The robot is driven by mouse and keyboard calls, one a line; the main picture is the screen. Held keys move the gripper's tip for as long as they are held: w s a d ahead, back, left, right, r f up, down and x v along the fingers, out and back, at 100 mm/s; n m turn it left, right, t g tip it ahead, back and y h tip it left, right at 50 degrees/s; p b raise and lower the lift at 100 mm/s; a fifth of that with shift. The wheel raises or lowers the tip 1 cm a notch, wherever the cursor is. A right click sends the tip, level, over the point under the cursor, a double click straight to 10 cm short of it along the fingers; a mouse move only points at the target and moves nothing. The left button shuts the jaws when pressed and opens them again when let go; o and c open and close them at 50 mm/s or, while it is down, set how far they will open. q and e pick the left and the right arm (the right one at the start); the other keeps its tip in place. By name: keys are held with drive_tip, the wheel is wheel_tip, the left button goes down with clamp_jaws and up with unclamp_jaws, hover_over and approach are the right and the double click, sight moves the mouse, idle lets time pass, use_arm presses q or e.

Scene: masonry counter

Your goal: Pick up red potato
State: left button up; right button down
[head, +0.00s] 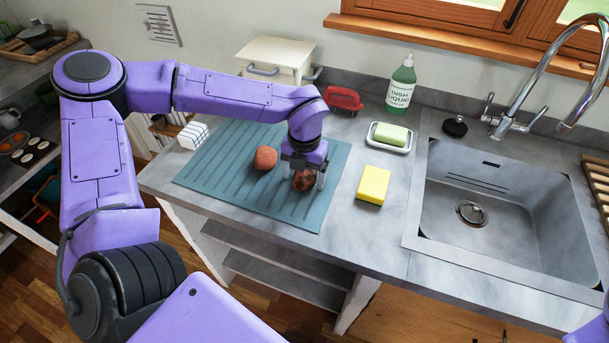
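Two roundish reddish items lie on the blue ribbed mat (225,185) on the counter. One, an orange-red potato (265,157), lies left of my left gripper and is clear of it. The other, a darker, mottled red potato (303,182), is under my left gripper (303,177). That gripper points down with its fingers apart, one on each side of the darker potato. Its top is partly hidden by the gripper, and I cannot tell whether the fingers touch it. My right gripper is not in view.
A yellow sponge (373,185), a soap dish (389,138) with green soap, a dish liquid bottle (401,84) and a red brush (343,99) stand right of and behind the mat. The sink (500,215) is further right. A white striped block (193,135) sits at the mat's left.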

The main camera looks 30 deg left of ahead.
use_arm(q)
drive_tip(key=shift+w, duration=0.1)
drive_tip(key=c, duration=0.9)
